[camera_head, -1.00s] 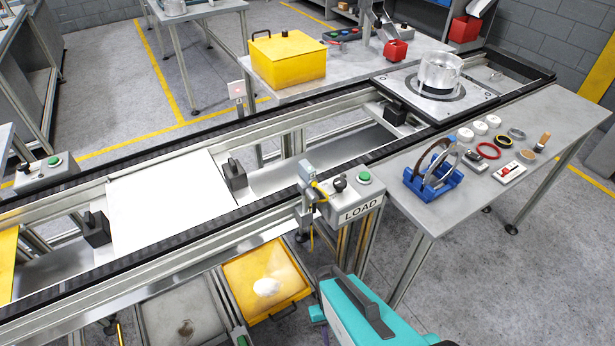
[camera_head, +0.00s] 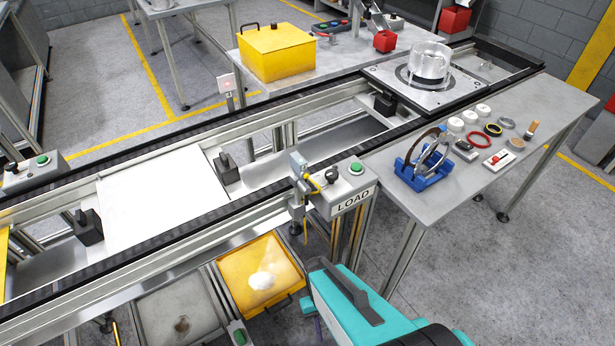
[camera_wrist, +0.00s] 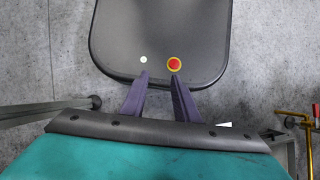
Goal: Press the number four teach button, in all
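No button that I can read as number four shows in either view. In the head view, the LOAD box (camera_head: 343,190) on the near rail carries a black knob and a green button (camera_head: 356,168). Another box (camera_head: 36,171) at the left has a green button and a black knob. A dark panel (camera_head: 332,26) with several small coloured buttons lies on the back table, too small to read.
The conveyor runs from lower left to upper right, with a white plate (camera_head: 160,195) on it. The right table (camera_head: 475,190) holds a blue stand with rings and small parts. A yellow lidded box (camera_head: 277,55) stands on the back table. A yellow bin (camera_head: 240,268) sits below the conveyor.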

